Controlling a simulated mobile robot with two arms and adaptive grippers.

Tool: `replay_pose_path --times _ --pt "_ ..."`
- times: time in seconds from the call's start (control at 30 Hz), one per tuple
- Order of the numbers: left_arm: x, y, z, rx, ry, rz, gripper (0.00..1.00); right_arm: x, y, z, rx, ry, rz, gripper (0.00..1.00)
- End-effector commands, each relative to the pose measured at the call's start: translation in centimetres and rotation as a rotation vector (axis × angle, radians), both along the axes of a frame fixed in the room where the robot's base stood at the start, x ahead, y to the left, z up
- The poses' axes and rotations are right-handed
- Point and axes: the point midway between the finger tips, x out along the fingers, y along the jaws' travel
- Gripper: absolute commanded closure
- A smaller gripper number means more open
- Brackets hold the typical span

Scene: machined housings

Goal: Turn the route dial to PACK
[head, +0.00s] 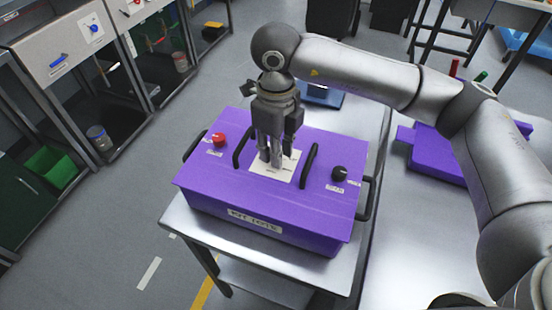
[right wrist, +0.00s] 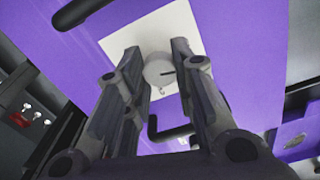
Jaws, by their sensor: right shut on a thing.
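The route dial (right wrist: 158,68) is a small round grey knob with a dark mark, on a white square plate (head: 287,170) on top of the purple housing (head: 215,180). My right gripper (head: 269,158) comes straight down over the plate, its fingers shut on the dial. In the right wrist view the fingers stand on either side of the knob. In the head view the fingers hide the dial. The plate's lettering is too small to read, so I cannot tell which position the dial points to. My left gripper is not in view.
The housing top also carries a red button (head: 218,139), a black knob (head: 339,173) and black bar handles (head: 309,165) flanking the plate. The housing stands on a metal table (head: 190,221). Another purple part (head: 436,154) lies on the bench at right.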

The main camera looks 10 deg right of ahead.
Motion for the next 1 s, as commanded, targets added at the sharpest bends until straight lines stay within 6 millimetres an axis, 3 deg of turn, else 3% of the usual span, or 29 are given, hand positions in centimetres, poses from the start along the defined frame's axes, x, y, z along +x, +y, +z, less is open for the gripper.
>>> replay_pose_path --times 0.03,0.3,0.97,1.0 --pt "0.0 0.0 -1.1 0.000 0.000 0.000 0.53 0.1 0.0 -0.5 0.001 -0.002 0.034 1.00" --pt "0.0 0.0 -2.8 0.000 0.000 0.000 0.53 0.0 0.0 -0.2 0.001 -0.001 0.175 1.00" --pt "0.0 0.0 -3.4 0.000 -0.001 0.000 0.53 0.0 0.0 0.1 0.001 0.000 0.238 1.00" --pt "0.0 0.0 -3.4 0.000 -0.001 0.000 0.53 0.0 0.0 0.1 0.001 0.000 0.238 0.75"
